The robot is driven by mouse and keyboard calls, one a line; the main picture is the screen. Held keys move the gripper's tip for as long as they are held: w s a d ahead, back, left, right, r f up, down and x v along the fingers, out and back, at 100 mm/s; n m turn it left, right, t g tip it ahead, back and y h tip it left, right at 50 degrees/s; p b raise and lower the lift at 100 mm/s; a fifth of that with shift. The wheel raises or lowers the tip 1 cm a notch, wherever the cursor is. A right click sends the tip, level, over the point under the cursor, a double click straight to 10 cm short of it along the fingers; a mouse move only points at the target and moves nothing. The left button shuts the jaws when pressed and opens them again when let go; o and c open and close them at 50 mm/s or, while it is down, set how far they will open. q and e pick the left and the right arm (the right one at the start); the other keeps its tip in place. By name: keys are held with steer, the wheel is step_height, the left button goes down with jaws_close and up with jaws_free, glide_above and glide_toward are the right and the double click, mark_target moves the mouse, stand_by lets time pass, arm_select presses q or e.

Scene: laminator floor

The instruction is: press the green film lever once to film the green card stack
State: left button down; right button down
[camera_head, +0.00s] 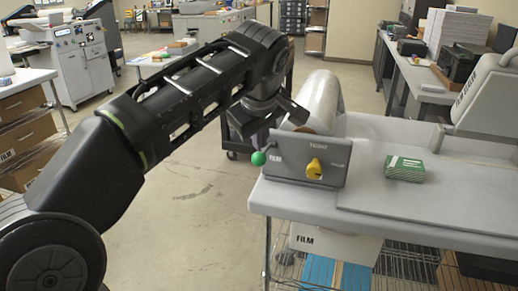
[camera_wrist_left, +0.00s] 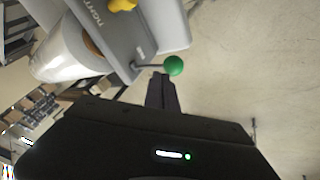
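The green film lever ends in a round green ball (camera_head: 258,159) on a thin dark stem at the left side of a grey film unit (camera_head: 330,152). The ball also shows in the left wrist view (camera_wrist_left: 174,66). The green card stack (camera_head: 405,168) lies on the grey table to the right of the unit. My left gripper (camera_head: 261,140) points down just above the ball. In the left wrist view its fingers (camera_wrist_left: 162,78) are together, with nothing visible between them, and their tips appear close to the ball and stem. Whether they touch is unclear. My right gripper is out of view.
A yellow knob (camera_head: 315,168) is on the unit's front. The floor left of the table is open.

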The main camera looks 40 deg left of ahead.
arm_select(q)
steer(key=shift+s+f+b, duration=0.1)
steer(key=shift+f+b, duration=0.35)
steer(key=shift+f, duration=0.1)
stand_by(0.4)
stand_by(0.5)
steer(key=shift+w+a+r+p, duration=0.1)
steer(key=shift+w+r+p, duration=0.15)
steer(key=shift+r+p, duration=0.6)
steer(key=shift+w+r+p, duration=0.2)
steer(key=shift+r+p, duration=0.5)
steer(key=shift+p, duration=0.1)
steer(key=r+p, duration=0.3)
steer(key=w+r+p, duration=0.1)
steer(key=p, duration=0.1)
steer(key=shift+w+a+r, duration=0.1)
steer(key=shift+a+r, duration=0.15)
steer(key=shift+r, duration=0.15)
